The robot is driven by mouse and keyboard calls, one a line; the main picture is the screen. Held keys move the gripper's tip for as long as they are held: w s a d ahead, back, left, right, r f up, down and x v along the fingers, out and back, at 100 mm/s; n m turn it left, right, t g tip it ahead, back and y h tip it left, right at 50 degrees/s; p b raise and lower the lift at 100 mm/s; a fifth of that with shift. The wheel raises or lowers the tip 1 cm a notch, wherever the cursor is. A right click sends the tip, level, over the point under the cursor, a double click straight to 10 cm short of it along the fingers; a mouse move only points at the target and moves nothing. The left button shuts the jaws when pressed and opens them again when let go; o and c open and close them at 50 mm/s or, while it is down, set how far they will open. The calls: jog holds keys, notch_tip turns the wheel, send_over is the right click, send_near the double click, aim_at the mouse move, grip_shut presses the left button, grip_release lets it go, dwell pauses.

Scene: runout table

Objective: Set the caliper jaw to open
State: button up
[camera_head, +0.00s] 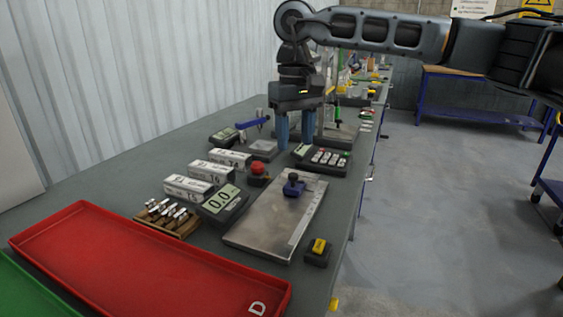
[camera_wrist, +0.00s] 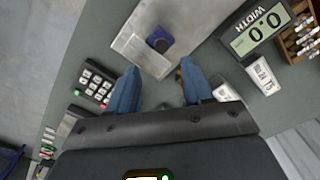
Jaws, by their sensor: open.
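The caliper is a flat steel plate (camera_head: 262,222) on the bench, with a blue sliding jaw (camera_head: 294,187) topped by a black knob near its far end. In the wrist view the plate (camera_wrist: 137,47) and the blue jaw (camera_wrist: 160,39) lie ahead of the fingertips. A display (camera_head: 224,201) beside the plate reads 0.0; in the wrist view it (camera_wrist: 256,29) is labelled WIDTH. My gripper (camera_head: 295,139) is open and empty, its blue fingers pointing down beyond the plate's far end. The wrist view shows a gap between the fingers (camera_wrist: 160,75).
A red button (camera_head: 258,170) and several white boxes (camera_head: 188,187) stand left of the plate. A keypad (camera_head: 323,159) lies beyond it, and a yellow-topped box (camera_head: 318,250) sits at its near right. A red tray (camera_head: 150,262) fills the near bench.

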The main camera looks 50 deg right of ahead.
aim_at(294, 174)
notch_tip(294, 174, down, 7)
jog(key=shift+a+f, duration=0.1)
jog(key=shift+f, duration=0.1)
jog(key=shift+c, duration=0.2)
grip_shut()
dwell(0.5)
